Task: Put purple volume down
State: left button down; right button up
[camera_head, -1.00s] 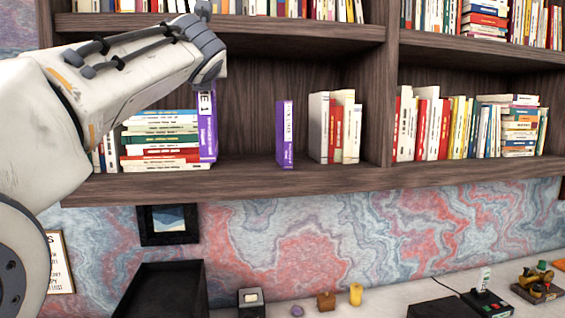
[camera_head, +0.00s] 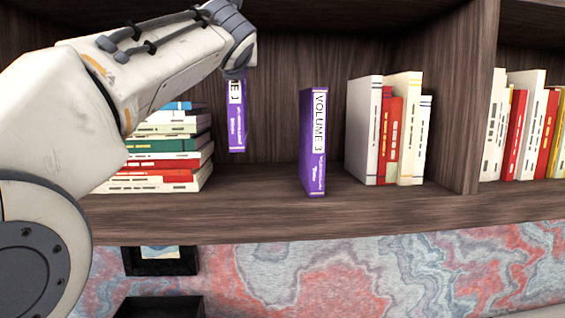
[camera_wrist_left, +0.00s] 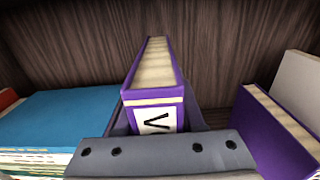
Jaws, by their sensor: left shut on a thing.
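A purple book marked 1 (camera_head: 236,125) is held upright by my left gripper (camera_head: 237,72). Its lower end hangs above the shelf board (camera_head: 265,200), in the gap between a stack of books and a purple book marked Volume 3 (camera_head: 313,145). In the left wrist view the held book (camera_wrist_left: 155,78) points away from the gripper (camera_wrist_left: 160,135), which is closed around its near end. Volume 3 (camera_wrist_left: 262,130) stands upright to its right, apart from it. The fingertips are mostly hidden in the head view. My right gripper is not in view.
A flat stack of books (camera_head: 165,150) lies at left; its blue top book (camera_wrist_left: 75,115) shows in the wrist view. White and red books (camera_head: 388,130) stand right of Volume 3. A vertical divider (camera_head: 470,110) bounds this compartment.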

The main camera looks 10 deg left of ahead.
aim_at(238, 109)
pick_arm(q)
jog(key=shift+f+b, duration=1.95)
jog(key=shift+f, duration=2.65)
jog(key=c, duration=0.5)
grip_release()
jog(key=shift+s, duration=0.15)
jog(key=s+b, duration=0.1)
jog(key=s, duration=0.2)
jog(key=s+d+b, duration=0.1)
jog(key=s, duration=0.3)
jog(key=s+d+b, duration=0.1)
jog(key=s+b, duration=0.1)
jog(key=s, duration=0.2)
jog(key=shift+s+d, duration=0.15)
jog(key=shift+s, duration=0.1)
